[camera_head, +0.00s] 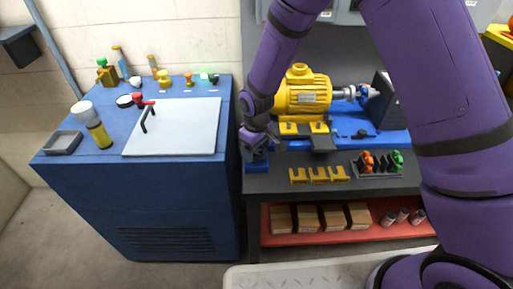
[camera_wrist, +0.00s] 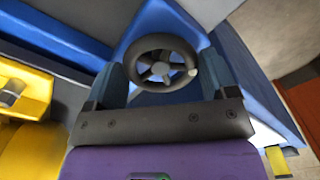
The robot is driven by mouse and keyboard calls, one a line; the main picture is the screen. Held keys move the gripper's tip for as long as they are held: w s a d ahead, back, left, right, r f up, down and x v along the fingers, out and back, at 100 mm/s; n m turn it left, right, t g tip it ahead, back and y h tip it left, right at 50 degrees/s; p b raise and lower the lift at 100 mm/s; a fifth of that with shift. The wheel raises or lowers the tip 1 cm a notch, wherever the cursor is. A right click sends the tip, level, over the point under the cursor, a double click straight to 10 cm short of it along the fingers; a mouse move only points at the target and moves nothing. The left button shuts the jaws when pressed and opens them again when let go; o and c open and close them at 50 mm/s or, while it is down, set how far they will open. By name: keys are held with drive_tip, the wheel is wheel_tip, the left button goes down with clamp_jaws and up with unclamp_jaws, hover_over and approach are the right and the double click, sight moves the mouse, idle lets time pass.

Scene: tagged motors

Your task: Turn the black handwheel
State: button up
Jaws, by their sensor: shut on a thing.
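The black handwheel (camera_wrist: 148,47) shows in the wrist view, with a round rim, spokes and a small pale knob at its right side. It sits against a blue housing (camera_wrist: 158,17). My gripper (camera_wrist: 163,74) is shut on the handwheel, with one blue-grey finger at the left of the rim and one at the right. In the head view my gripper (camera_head: 255,154) points down at the left end of the dark workbench, left of the yellow motor (camera_head: 303,93). The handwheel is hidden there behind my gripper and wrist.
The dark workbench (camera_head: 290,185) carries yellow brackets (camera_head: 319,174) and a rack with orange and green parts (camera_head: 378,163). A blue cabinet (camera_head: 90,190) with a white board (camera_head: 185,128) stands close on the left.

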drive_tip(key=m, duration=0.4)
drive_tip(key=shift+a+m, duration=0.1)
drive_tip(key=shift+m, duration=0.2)
drive_tip(key=m, duration=0.3)
drive_tip(key=shift+m, duration=0.4)
drive_tip(key=m, duration=0.4)
drive_tip(key=shift+a, duration=0.1)
drive_tip(key=m, duration=0.8)
drive_tip(key=shift+a+m, duration=0.1)
drive_tip(key=shift+m, duration=0.2)
drive_tip(key=m, duration=0.3)
drive_tip(key=shift+w+m, duration=0.1)
drive_tip(key=shift+m, duration=0.3)
drive_tip(key=m, duration=0.3)
drive_tip(key=shift+w+m, duration=0.1)
drive_tip(key=shift+m, duration=1.9)
